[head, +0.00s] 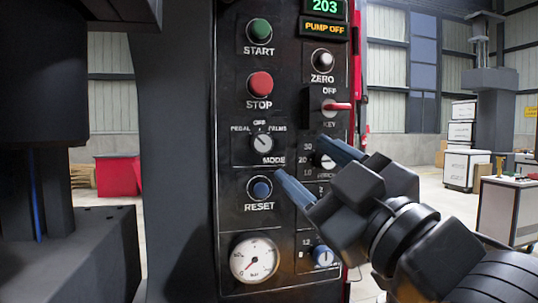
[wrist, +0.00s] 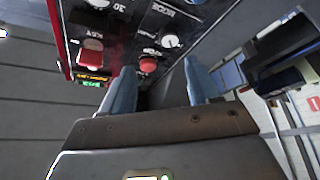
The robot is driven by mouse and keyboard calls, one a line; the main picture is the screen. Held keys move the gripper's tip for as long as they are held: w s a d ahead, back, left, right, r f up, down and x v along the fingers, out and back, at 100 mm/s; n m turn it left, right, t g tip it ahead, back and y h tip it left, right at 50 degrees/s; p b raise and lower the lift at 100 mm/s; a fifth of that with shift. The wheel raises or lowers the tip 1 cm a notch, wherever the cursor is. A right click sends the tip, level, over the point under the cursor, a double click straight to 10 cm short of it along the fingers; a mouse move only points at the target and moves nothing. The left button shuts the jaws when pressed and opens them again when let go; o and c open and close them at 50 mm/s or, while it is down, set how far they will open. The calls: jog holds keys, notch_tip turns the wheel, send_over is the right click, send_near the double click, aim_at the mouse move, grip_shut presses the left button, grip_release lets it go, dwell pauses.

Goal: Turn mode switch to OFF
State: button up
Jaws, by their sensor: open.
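The mode switch (head: 262,143) is a small round grey knob on the dark control panel (head: 232,190), with PEDAL at left, OFF above and PALMS at right. Its pale pointer appears to tilt up and left, toward PEDAL. In the wrist view, which sees the panel upside down, the knob (wrist: 170,41) shows beyond my fingertips. My gripper (head: 312,162) is open and empty, its blue fingers pointing toward the panel, to the right of and a little below the switch in the head view. It appears apart from the knob. Its fingers also show in the wrist view (wrist: 158,70).
A red STOP button (head: 260,84) is above the switch and a blue RESET button (head: 260,188) below. A red key switch (head: 337,106) is at upper right. My fingers partly cover a dial (head: 324,161). A gauge (head: 254,259) is at the bottom.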

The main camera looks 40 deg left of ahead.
aim_at(265, 145)
jog(key=shift+n+g+h, duration=0.3)
jog(key=shift+n+g, duration=0.2)
jog(key=shift+n, duration=0.4)
jog(key=shift+s+f+p+x, duration=0.1)
jog(key=shift+p+x, duration=0.15)
jog(key=shift+x, duration=2.05)
jog(key=shift+s+f+p+x, duration=0.1)
jog(key=shift+p+x, duration=0.15)
jog(key=shift+x, duration=2.05)
jog(key=shift+a, duration=0.15)
jog(key=shift+c, duration=0.2)
jog(key=c, duration=1)
